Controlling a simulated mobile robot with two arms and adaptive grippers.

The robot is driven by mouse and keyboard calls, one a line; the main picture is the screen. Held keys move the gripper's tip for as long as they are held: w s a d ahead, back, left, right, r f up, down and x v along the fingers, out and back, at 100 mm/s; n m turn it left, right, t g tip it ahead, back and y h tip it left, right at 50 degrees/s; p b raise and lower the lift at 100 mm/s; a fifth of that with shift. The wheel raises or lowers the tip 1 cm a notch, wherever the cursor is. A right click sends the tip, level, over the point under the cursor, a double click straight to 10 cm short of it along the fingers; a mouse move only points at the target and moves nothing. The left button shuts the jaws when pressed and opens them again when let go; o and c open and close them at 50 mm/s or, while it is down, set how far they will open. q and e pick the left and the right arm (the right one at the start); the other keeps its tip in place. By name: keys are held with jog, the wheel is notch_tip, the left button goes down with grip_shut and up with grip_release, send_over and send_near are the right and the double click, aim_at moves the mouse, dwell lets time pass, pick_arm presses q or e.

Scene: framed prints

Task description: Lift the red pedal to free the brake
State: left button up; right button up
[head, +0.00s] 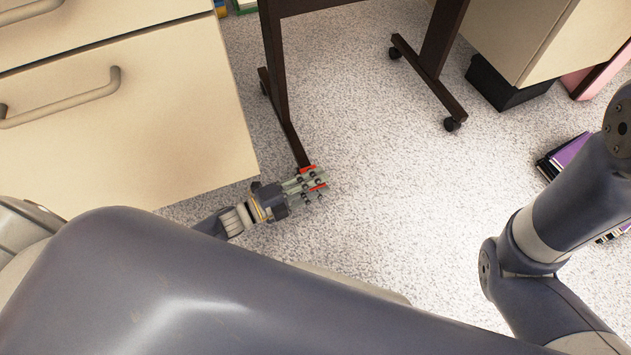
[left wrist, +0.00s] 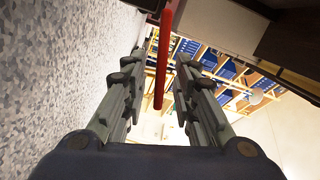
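The red pedal (left wrist: 163,62) shows in the left wrist view as a thin red bar running between the two fingers of my left gripper (left wrist: 160,78). The fingers stand apart on either side of it, with gaps visible, so the gripper looks open around the bar. In the head view, my left gripper (head: 312,187) is low by the floor at the near end of a dark table foot. Red parts of the pedal (head: 307,168) show at its fingers, partly hidden by them. My right arm shows at the right, but its gripper is out of view.
The dark wheeled table frame (head: 282,90) stands just beyond my left gripper; a caster (head: 452,124) shows on its other foot. A cream drawer cabinet (head: 150,130) is close on the left. Purple books (head: 570,152) lie at the right. Speckled floor (head: 400,190) is clear between.

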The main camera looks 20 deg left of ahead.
pick_arm(q)
jog(key=v, duration=1.2)
jog(key=shift+s+f, duration=0.1)
